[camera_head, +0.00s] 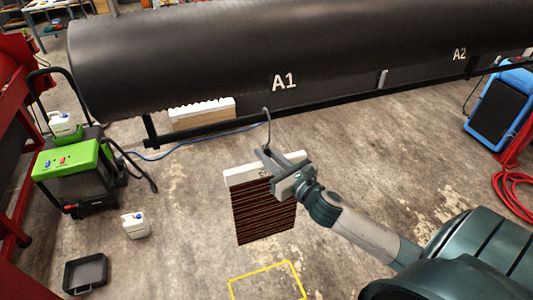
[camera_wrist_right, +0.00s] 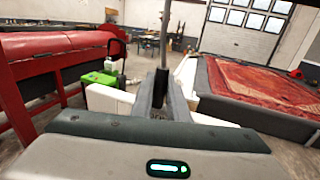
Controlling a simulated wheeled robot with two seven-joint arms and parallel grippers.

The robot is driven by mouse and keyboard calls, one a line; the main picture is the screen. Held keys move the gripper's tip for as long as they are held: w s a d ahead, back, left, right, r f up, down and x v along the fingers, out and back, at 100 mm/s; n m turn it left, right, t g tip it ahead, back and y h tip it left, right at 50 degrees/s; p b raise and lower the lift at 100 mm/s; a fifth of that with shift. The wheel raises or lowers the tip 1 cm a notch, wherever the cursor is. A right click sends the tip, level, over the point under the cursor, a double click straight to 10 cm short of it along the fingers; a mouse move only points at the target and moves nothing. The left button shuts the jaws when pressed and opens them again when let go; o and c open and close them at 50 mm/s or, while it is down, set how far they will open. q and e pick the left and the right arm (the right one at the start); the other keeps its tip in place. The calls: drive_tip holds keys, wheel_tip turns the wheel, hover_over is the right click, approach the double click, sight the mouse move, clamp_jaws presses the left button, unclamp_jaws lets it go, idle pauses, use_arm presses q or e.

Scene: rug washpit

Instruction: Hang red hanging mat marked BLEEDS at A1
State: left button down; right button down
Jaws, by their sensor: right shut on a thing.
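The red-and-dark striped hanging mat (camera_head: 265,215) hangs below a white bar (camera_head: 240,175) with a grey hook (camera_head: 268,125) on top. My right gripper (camera_head: 268,157) is shut on the hanger at the middle of the bar, under the hook. The bar also shows in the wrist view (camera_wrist_right: 108,101), on both sides of my fingers (camera_wrist_right: 160,95). No BLEEDS marking is readable. The label A1 (camera_head: 284,82) is on a large black roller (camera_head: 180,60), above and behind the hook in the head view. I cannot tell how far apart hook and roller are. My left gripper is out of view.
A dark rail (camera_head: 330,101) runs below the roller. A green machine (camera_head: 68,160), a white jug (camera_head: 135,225) and a black tray (camera_head: 85,273) stand left. A blue machine (camera_head: 500,105) and red hose (camera_head: 515,192) are right. A yellow outline (camera_head: 265,268) marks the floor.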

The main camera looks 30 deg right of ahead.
drive_tip(key=c, duration=1.6)
unclamp_jaws()
drive_tip(key=shift+c, duration=0.2)
drive_tip(key=shift+f, duration=0.1)
drive_tip(key=shift+s, duration=0.15)
drive_tip(key=s+d+b, duration=0.1)
drive_tip(key=s+b, duration=0.5)
drive_tip(key=s, duration=1.1)
